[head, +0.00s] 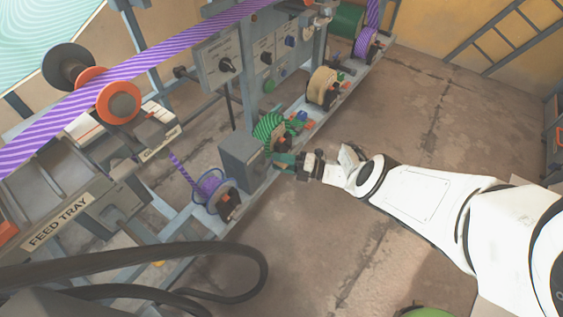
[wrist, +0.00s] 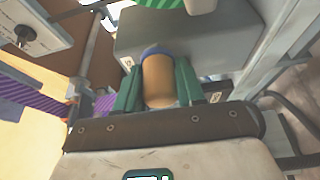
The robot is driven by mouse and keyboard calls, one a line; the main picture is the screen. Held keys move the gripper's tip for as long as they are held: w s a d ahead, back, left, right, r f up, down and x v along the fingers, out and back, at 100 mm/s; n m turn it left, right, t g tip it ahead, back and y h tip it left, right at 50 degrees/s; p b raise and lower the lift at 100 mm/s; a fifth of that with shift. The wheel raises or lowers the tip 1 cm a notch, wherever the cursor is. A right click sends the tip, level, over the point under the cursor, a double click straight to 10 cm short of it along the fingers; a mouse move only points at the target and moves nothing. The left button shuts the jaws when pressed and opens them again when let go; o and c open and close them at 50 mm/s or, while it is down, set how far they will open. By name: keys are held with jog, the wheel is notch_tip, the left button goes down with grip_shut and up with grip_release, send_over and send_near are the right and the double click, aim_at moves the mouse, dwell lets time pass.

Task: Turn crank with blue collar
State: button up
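The crank's tan, rounded handle (wrist: 158,82) shows in the wrist view, with a blue collar (wrist: 154,50) at its far end against a grey box. My gripper (wrist: 160,84) has one green finger on each side of the handle, and both appear to press on it. In the head view my gripper (head: 279,160) is at the right side of the grey box (head: 241,158), low on the machine. The handle and collar cannot be made out there. The crank's arm is not clearly visible in either view.
A green striped roll (head: 268,127) sits just above my gripper. A purple spool (head: 214,189) with a blue frame is at lower left, and a tan spool (head: 322,88) is farther back. A dark cable (head: 259,273) loops in front. Bare floor (head: 420,110) lies to the right.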

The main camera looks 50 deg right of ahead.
jog(key=o, duration=0.3)
jog(key=shift+a, duration=0.1)
jog(key=shift+o, duration=0.2)
jog(key=v, duration=1.1)
jog(key=shift+p, duration=0.4)
